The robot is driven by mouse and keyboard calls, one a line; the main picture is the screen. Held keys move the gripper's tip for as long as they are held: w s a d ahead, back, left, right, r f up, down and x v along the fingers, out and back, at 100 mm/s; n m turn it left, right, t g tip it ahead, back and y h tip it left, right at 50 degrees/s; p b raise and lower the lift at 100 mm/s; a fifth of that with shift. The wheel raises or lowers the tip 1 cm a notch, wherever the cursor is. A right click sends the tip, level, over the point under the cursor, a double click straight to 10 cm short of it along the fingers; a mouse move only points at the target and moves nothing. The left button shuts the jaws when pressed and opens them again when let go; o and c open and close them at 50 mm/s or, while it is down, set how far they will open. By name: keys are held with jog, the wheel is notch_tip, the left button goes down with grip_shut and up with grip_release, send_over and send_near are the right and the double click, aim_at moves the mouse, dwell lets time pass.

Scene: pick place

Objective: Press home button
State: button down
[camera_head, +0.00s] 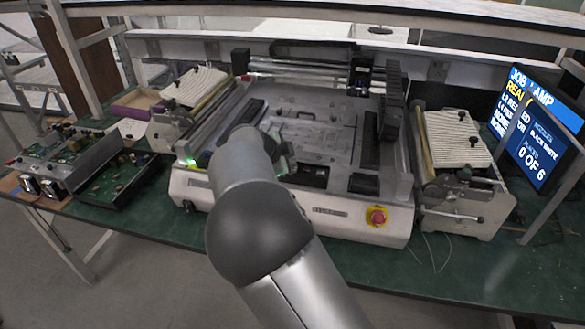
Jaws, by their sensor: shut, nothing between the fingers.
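A white pick-and-place machine (330,208) stands on the green bench top. A small green light (191,162) glows at the left end of its front. I cannot make out which control is the home button. A red round button on a yellow base (376,216) sits at the right of the machine's front. My arm reaches up from the bottom over the machine's front left. A little of my gripper (283,160) shows past my wrist, above the machine bed. It is shut and empty. My wrist hides most of it and the machine front beneath.
Feeder units with ribbed white tops stand left (195,86) and right (457,135) of the machine. Circuit board trays (118,182) lie at the far left. A monitor (535,125) reading "0 OF 6" stands at the right. The bench front right (400,275) is clear.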

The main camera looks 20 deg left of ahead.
jog(key=shift+r, duration=0.6)
jog(key=shift+r, duration=0.1)
jog(key=shift+r+p, duration=0.45)
jog(key=shift+r, duration=2)
jog(key=s+d+f+n+g+y, duration=0.1)
jog(key=s+d+n+g, duration=0.15)
jog(key=d, duration=0.95)
jog(key=s+d+f+n+g, duration=0.1)
jog(key=s+d+g, duration=0.25)
jog(key=d, duration=0.95)
jog(key=s+d+f+n, duration=0.1)
jog(key=s+d+n, duration=0.2)
jog(key=s, duration=0.6)
jog(key=s+d+f+n+g+y, duration=0.1)
jog(key=s+d+n, duration=0.2)
jog(key=s, duration=0.6)
jog(key=s+d+f+n+g+y, duration=0.1)
jog(key=s+d+n, duration=0.2)
jog(key=s+d, duration=0.3)
jog(key=s, duration=0.4)
jog(key=shift+n, duration=0.35)
